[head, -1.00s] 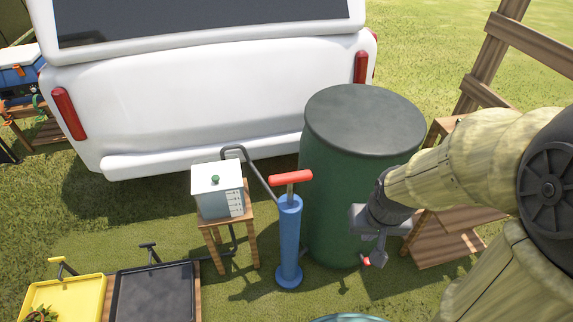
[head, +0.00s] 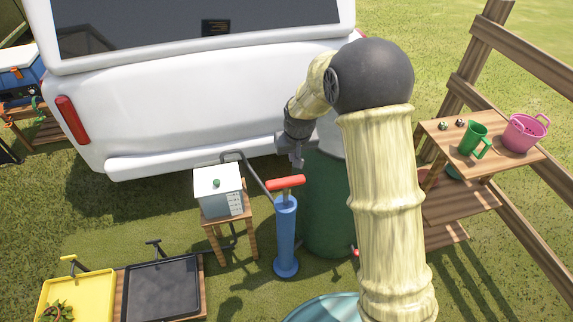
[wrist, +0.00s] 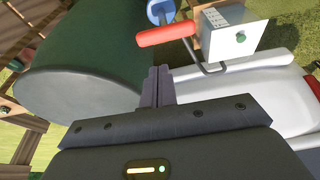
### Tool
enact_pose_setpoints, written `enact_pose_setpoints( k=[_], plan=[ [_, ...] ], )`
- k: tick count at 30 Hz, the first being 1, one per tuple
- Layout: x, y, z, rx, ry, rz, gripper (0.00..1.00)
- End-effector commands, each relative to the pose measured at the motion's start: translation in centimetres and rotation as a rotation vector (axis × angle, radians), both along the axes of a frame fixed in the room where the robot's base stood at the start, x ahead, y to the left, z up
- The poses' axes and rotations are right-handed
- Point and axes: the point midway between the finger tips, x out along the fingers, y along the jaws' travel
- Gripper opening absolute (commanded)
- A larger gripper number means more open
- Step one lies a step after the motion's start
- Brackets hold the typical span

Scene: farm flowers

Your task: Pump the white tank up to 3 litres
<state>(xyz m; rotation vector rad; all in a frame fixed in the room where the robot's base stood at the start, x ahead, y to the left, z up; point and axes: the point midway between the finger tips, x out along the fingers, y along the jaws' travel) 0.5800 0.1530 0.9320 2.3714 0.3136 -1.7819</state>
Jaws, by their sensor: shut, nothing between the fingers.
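The white tank (head: 222,192) is a small box with a green knob on its lid, standing on a wooden stool. It also shows in the wrist view (wrist: 228,38), where marks run along one side. A blue pump (head: 286,238) with a red handle (head: 287,182) stands upright just right of the tank. A dark hose runs from the tank's side toward the pump. My gripper (head: 297,160) is above and slightly right of the red handle, apart from it. In the wrist view my gripper (wrist: 157,85) is shut and empty, with the red handle (wrist: 166,34) beyond its fingertips. The tank's level cannot be read.
A green barrel (head: 325,205) stands right behind the pump, partly hidden by my arm. A white vehicle (head: 200,100) is behind. A wooden shelf at right holds a green jug (head: 473,138) and a pink basket (head: 524,132). Yellow (head: 75,297) and black trays (head: 160,290) lie front left.

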Motion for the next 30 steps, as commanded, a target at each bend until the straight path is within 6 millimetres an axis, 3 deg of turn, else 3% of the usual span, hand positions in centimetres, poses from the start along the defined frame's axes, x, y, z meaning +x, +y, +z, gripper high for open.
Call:
enact_pose_setpoints(
  k=[4,17,30],
  plan=[
    [1.1,1.5,0.0,0.001,-0.004,0.018,0.0],
    [1.3,1.5,-0.7,0.001,-0.003,0.017,0.0],
    [2.9,2.0,-6.8,0.001,-0.001,0.017,0.0]
  ],
)
